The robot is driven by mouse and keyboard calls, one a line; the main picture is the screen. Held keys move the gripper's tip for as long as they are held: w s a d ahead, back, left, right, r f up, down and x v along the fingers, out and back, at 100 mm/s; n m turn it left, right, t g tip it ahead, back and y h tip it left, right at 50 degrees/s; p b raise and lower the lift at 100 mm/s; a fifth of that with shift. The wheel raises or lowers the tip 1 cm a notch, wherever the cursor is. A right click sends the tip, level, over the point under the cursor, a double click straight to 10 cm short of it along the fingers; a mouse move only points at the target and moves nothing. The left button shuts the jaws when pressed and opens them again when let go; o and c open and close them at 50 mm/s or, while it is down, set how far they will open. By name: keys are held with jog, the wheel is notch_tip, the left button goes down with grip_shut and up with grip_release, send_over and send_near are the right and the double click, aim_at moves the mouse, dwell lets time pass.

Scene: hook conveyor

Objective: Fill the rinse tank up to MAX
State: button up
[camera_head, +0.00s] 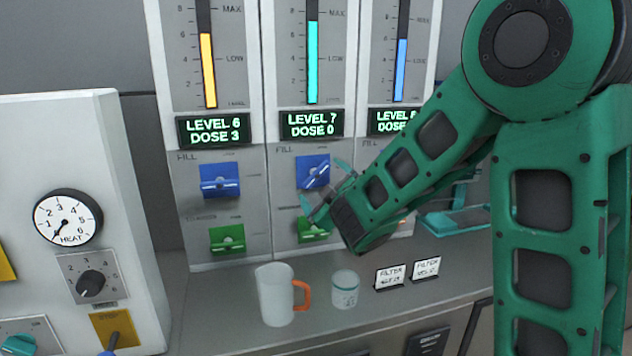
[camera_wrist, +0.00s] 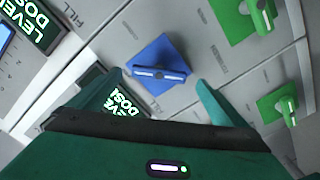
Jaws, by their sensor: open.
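Three tank panels stand side by side, each with a level gauge, a display, a blue FILL valve and a green valve. I cannot read which is the rinse tank. The middle gauge (camera_head: 313,62) is cyan, a little under MAX; its display (camera_head: 311,125) reads LEVEL 7, DOSE 0. Its blue valve (camera_head: 312,172) has a slanted handle, which also shows in the wrist view (camera_wrist: 160,73). My gripper (camera_head: 323,188) is open in front of this panel, its fingers either side of the blue valve in the wrist view; contact is unclear.
The left gauge (camera_head: 208,70) is yellow, reading LEVEL 6, DOSE 3. The right gauge (camera_head: 401,70) is blue, its display partly hidden by my arm. A mug with an orange handle (camera_head: 275,296) and a small cup (camera_head: 345,289) stand on the counter below, beside two filter signs.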

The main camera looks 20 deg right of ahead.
aim_at(317, 177)
jog(key=s, duration=0.5)
jog(key=shift+d, duration=0.1)
dwell(3.6)
jog(key=shift+w, duration=0.15)
jog(key=w, duration=1)
jog(key=shift+w, duration=0.25)
jog(key=c, duration=1)
